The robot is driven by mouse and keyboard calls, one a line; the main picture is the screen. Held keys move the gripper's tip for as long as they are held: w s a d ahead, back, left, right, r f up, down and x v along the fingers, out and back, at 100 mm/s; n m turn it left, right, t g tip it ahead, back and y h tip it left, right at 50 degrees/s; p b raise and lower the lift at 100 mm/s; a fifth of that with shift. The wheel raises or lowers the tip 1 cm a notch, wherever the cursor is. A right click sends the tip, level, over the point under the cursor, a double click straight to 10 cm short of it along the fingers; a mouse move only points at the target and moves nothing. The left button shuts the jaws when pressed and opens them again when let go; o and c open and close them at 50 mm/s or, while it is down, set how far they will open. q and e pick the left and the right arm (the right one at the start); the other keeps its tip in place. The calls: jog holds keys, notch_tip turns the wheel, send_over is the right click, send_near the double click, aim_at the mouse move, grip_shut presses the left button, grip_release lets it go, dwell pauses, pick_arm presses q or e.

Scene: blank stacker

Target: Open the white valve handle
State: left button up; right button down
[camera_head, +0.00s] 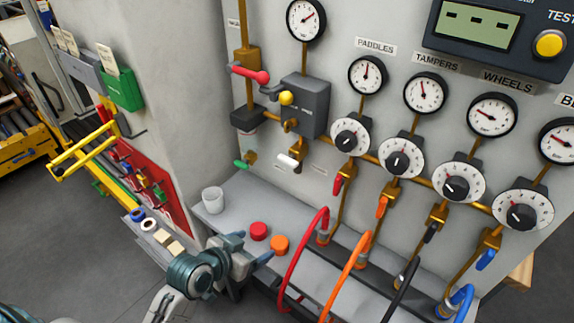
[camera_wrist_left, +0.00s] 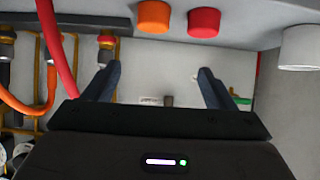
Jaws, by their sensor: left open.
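The white valve handle (camera_head: 288,161) is on a brass fitting at the lower left of the wall panel, below the grey box with the yellow knob. My left gripper (camera_head: 253,247) is at the shelf's front, low and to the left of the white handle and apart from it. In the left wrist view the gripper (camera_wrist_left: 158,68) is open, its two dark fingers spread with nothing held between them. The white handle is hard to make out there. My right gripper is not in view.
A red cap (camera_head: 258,231), an orange cap (camera_head: 279,245) and a white cup (camera_head: 213,199) stand on the shelf close to my left gripper. A red hose (camera_head: 303,253) and an orange hose (camera_head: 347,268) arch up on the right. A green handle (camera_head: 241,164) is left of the white one.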

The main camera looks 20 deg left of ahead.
aim_at(285, 163)
pick_arm(q)
jog(key=w+r+t+h, duration=0.2)
jog(key=w+r+t, duration=0.4)
jog(key=w+r, duration=0.55)
jog(key=p+x, duration=0.3)
jog(key=x, duration=0.6)
jog(key=shift+w+r, duration=0.1)
jog(key=shift+r, duration=0.05)
jog(key=c, duration=1)
